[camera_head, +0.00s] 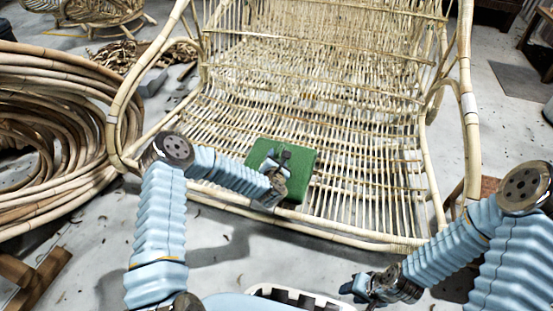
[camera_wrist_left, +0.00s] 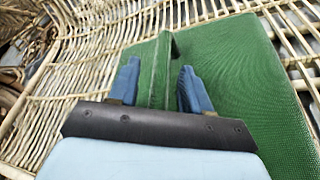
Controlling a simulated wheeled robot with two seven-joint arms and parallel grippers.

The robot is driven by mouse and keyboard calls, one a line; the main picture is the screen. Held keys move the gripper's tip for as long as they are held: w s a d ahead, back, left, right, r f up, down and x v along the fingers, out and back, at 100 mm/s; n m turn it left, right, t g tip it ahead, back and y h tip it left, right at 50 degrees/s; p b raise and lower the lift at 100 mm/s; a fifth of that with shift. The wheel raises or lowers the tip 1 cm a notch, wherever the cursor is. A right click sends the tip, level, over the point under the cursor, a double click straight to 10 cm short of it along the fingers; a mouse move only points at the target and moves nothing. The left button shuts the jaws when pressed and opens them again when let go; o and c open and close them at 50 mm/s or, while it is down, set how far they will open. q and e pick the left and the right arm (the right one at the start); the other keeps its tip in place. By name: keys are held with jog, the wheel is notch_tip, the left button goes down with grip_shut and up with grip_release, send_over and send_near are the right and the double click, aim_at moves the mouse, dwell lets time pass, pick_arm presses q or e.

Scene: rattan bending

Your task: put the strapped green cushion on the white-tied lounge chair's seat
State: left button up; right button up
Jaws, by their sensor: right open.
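The green cushion (camera_head: 304,163) lies on the front part of the rattan lounge chair's slatted seat (camera_head: 370,165), near its front edge. White ties (camera_head: 468,103) wrap the chair's arm posts. My left gripper (camera_head: 275,160) is over the cushion's left part. In the left wrist view its two blue fingers (camera_wrist_left: 159,88) are apart, one on each side of a raised green strap (camera_wrist_left: 165,65) on the cushion (camera_wrist_left: 240,85). I see gaps between fingers and strap; the fingertips' depth is hard to tell. My right gripper (camera_head: 362,288) is open and empty, in front of the chair.
Large coils of rattan (camera_head: 45,130) stand at the left. A grey block (camera_head: 152,82) and loose rattan lie behind them. Another rattan chair (camera_head: 100,12) is at the back left. Much of the seat is clear.

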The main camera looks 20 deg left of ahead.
pick_arm(q)
jog(key=p+v, duration=0.2)
jog(key=v, duration=0.9)
jog(key=shift+s+p, duration=0.2)
jog(key=shift+p, duration=0.1)
jog(key=shift+s+r, duration=0.15)
jog(key=shift+s, duration=0.2)
